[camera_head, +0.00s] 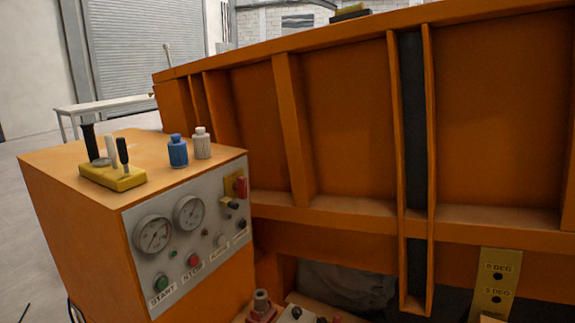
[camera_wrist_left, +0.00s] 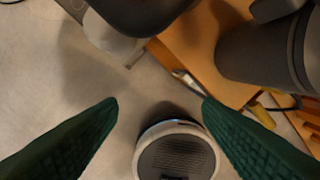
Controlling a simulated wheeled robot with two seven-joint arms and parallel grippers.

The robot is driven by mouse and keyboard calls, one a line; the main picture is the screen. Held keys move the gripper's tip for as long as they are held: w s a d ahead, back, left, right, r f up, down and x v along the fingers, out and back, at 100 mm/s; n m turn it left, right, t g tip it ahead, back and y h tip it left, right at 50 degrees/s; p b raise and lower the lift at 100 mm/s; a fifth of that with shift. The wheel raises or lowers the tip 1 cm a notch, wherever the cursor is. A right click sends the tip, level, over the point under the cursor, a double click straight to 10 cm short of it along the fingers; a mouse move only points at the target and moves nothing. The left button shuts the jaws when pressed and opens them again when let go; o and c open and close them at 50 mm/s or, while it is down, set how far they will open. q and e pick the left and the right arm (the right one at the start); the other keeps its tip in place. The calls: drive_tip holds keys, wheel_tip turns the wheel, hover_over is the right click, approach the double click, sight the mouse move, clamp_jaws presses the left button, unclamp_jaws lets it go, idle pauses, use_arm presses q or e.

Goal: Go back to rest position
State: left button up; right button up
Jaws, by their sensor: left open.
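My left gripper shows in the left wrist view (camera_wrist_left: 160,102), with two dark green fingers spread apart and nothing between them. It points down over the pale floor (camera_wrist_left: 70,75). Neither gripper shows in the head view. The orange control box (camera_head: 75,210) stands at the left of the head view, with levers on a yellow base (camera_head: 113,178) and a blue bottle (camera_head: 178,152) and a white bottle (camera_head: 202,143) on top. An orange surface also shows at the upper right of the left wrist view (camera_wrist_left: 200,50).
The large orange sandbed (camera_head: 345,130) fills the right of the head view, close beside the box. A yellow degree plate (camera_head: 496,285) is on its lower right. A white table (camera_head: 105,106) stands behind the box. Open floor (camera_head: 18,250) lies at the far left.

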use_arm(q)
drive_tip(key=s+a+f+m, duration=0.2)
drive_tip(key=s+f, duration=1.5)
drive_tip(key=f, duration=0.4)
drive_tip(key=s+d+f+m, duration=0.1)
drive_tip(key=s+f, duration=0.3)
drive_tip(key=s, duration=0.8)
drive_tip(key=s+d+f+m, duration=0.2)
drive_tip(key=s+f, duration=0.1)
drive_tip(key=s, duration=0.9)
drive_tip(key=shift+s+f, duration=0.25)
drive_tip(key=shift+f, duration=0.15)
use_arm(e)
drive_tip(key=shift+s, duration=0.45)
